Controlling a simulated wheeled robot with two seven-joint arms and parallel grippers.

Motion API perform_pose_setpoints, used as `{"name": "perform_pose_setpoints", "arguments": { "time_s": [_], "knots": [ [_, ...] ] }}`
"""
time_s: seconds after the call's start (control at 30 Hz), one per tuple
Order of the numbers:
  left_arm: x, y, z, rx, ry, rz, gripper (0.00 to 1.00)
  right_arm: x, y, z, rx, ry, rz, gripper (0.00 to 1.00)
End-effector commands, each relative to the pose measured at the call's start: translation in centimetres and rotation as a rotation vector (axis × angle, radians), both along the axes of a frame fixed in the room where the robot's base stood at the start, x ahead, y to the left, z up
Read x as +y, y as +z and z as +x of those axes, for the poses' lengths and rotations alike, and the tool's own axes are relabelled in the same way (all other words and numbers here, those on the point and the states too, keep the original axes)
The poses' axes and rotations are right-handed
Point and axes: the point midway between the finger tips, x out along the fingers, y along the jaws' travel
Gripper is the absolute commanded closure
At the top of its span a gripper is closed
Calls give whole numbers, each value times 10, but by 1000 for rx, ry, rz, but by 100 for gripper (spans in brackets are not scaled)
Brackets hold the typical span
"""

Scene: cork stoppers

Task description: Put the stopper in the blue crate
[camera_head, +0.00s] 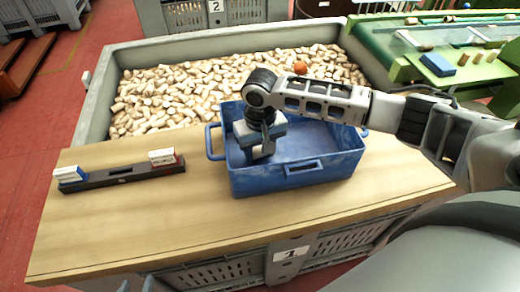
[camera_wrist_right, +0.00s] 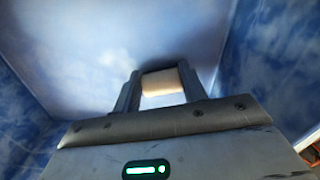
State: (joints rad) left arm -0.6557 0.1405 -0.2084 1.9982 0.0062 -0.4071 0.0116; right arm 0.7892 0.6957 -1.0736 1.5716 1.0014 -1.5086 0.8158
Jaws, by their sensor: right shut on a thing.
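The blue crate (camera_head: 340,172) stands on the wooden table in the head view. Its floor (camera_wrist_right: 80,50) and blue walls fill the right wrist view. My right gripper (camera_head: 260,150) reaches down inside the left part of the crate. In the wrist view my right gripper (camera_wrist_right: 160,90) is shut on a light tan cork stopper (camera_wrist_right: 162,82), held between the two fingers. My left gripper is not in view.
A large grey bin (camera_head: 98,105) full of loose corks (camera_head: 165,92) stands behind the table, with an orange ball (camera_head: 300,67) on them. A dark holder (camera_head: 120,176) with two small boxes lies left of the crate. The wooden table front (camera_head: 140,235) is clear.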

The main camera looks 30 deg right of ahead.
Motion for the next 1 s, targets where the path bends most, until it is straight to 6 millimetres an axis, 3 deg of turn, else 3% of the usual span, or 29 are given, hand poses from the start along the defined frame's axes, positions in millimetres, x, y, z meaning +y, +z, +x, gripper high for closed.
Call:
{"name": "perform_pose_setpoints", "arguments": {
  "time_s": [0.27, 0.3, 0.37, 0.73, 0.87, 1.0],
  "knots": [
    [0, 1, 0, 0, 0, 1, 64, 1, -2, 0, 1, 1, 1, 79],
    [1, 1, 0, 0, 0, 1, 64, 1, -2, 0, 0, 1, 2, 52],
    [1, 0, 0, 0, 0, 1, 64, 1, -2, 0, 0, 1, 1, 36],
    [1, -3, -1, 5, 0, 3, 64, 0, 3, 1, -2, 0, 0, 36],
    [1, -2, -1, 5, 0, 3, 64, 1, 22, 1, -3, 1, 3, 36],
    [1, -1, -1, 5, 0, 3, 64, 0, 53, 1, -6, 2, 3, 36]
  ]
}}
